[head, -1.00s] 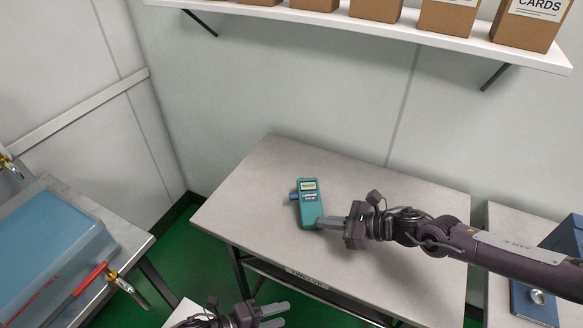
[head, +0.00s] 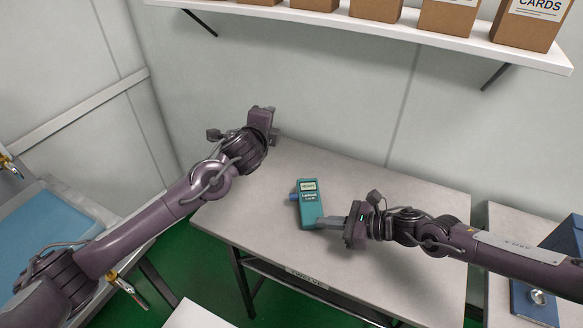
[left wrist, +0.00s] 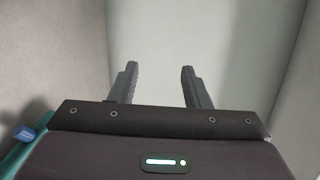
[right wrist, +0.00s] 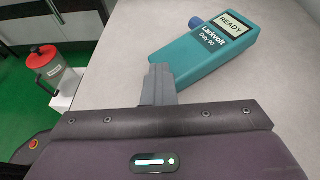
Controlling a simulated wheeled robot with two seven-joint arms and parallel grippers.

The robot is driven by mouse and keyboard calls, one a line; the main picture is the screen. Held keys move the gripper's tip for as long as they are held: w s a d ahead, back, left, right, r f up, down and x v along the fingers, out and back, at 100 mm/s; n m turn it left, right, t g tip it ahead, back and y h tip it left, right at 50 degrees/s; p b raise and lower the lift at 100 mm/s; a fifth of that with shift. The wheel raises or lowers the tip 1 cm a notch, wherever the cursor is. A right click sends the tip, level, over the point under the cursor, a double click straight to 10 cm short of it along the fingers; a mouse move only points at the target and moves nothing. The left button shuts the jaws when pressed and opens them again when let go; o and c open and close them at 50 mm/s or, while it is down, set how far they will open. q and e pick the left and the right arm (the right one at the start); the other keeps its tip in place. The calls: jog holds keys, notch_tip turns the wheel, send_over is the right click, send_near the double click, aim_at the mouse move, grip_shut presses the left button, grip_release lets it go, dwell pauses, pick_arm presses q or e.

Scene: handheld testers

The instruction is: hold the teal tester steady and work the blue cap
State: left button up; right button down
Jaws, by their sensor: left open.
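The teal tester (head: 311,208) lies on the grey table, its screen reading READY in the right wrist view (right wrist: 205,52). Its blue cap (head: 294,197) sticks out from the side near the screen; it also shows in the right wrist view (right wrist: 198,22). My right gripper (head: 334,222) has its fingers together at the tester's lower end, seemingly touching it; in the right wrist view they meet as one grey shape (right wrist: 159,80). My left gripper (head: 275,135) is open and empty above the table's back left corner. The cap shows at the left wrist view's lower left (left wrist: 24,133).
The table (head: 390,205) is otherwise clear around the tester. A wall stands close behind it, with a shelf (head: 450,38) of cardboard boxes above. A blue case (head: 535,300) is at the right. A red-lidded jug (right wrist: 52,68) stands at the left of the right wrist view.

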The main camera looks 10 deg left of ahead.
pick_arm(q)
jog(key=w+a+r+n+g+y, duration=0.2)
jog(key=a+r+n+y, duration=0.2)
jog(key=r+n, duration=0.15)
jog(key=g+h, duration=0.2)
jog(key=g, duration=0.8)
send_near(290, 196)
jog(key=shift+m, duration=0.35)
jog(key=x, duration=0.7)
jog(key=shift+a+f, duration=0.1)
jog(key=shift+f, duration=0.3)
grip_shut()
jog(key=shift+h, duration=0.3)
